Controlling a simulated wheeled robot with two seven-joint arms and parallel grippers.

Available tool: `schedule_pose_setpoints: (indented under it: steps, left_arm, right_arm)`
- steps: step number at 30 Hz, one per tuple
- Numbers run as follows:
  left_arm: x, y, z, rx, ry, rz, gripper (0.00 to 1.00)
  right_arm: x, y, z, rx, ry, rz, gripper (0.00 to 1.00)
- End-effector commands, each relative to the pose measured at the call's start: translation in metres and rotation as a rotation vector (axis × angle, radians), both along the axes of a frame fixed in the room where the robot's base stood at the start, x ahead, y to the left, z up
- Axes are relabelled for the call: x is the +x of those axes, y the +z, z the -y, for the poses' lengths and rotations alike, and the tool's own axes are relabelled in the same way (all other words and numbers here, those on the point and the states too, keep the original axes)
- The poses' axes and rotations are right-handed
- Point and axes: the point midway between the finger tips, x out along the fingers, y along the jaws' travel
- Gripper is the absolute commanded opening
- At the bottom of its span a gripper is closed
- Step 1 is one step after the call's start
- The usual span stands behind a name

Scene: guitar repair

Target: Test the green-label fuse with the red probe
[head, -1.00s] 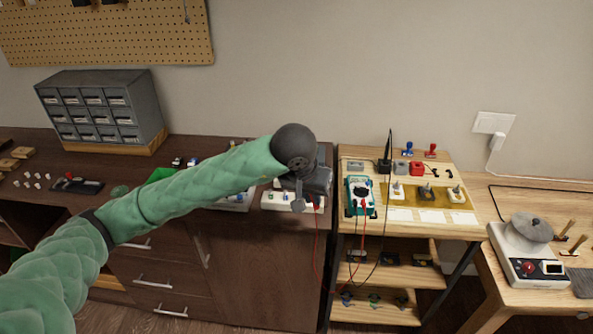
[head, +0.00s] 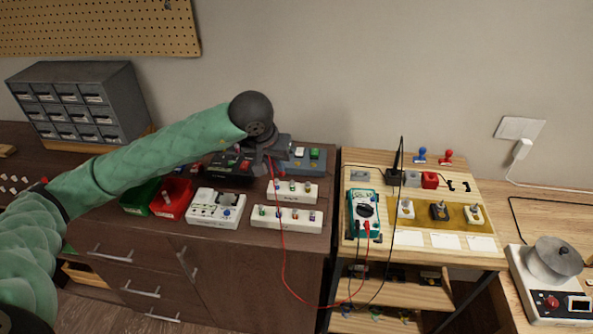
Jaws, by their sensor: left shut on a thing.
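My left gripper (head: 270,156) hangs above the back of the dark brown bench, behind the white fuse holders. It is shut on the red probe, which the gripper mostly hides. The probe's red lead (head: 282,250) drops from the gripper over the bench's front and loops up to the teal multimeter (head: 364,208). The back fuse holder (head: 293,198) and the front fuse holder (head: 287,225) carry several small fuses with coloured labels. The labels are too small to tell which fuse is the green-label one. The probe tip's contact cannot be seen. My right gripper is not in view.
A white tester box (head: 216,208), a red box (head: 173,199) and a blue-grey box (head: 304,160) stand close around. A black soldering-type stand (head: 393,170) and a yellow mat (head: 421,213) are on the light wood shelf table (head: 375,156). A grey drawer cabinet (head: 82,100) stands behind.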

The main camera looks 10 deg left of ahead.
Motion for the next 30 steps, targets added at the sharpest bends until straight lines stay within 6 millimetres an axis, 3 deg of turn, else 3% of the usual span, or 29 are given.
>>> schedule_pose_setpoints:
  steps: [9, 18, 20, 24, 30]
  left_arm:
    - [0.0, 0.0, 0.0, 0.0, 0.0, 0.0, 0.0]
    - [0.001, 0.001, 0.0, -0.021, 0.0, -0.013, 0.0]
    - [0.005, 0.007, 0.0, -0.047, 0.004, -0.026, 0.0]
    - [0.031, 0.025, -0.006, -0.117, 0.012, -0.068, 0.0]
    - [0.031, 0.024, 0.004, -0.179, -0.087, -0.118, 0.0]
  right_arm:
    - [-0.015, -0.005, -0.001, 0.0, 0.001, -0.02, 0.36]
    - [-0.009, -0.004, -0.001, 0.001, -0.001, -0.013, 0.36]
    - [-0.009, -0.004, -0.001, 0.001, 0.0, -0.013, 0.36]
    - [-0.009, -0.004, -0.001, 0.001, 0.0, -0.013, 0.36]
    - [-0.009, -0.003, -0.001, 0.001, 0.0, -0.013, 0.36]
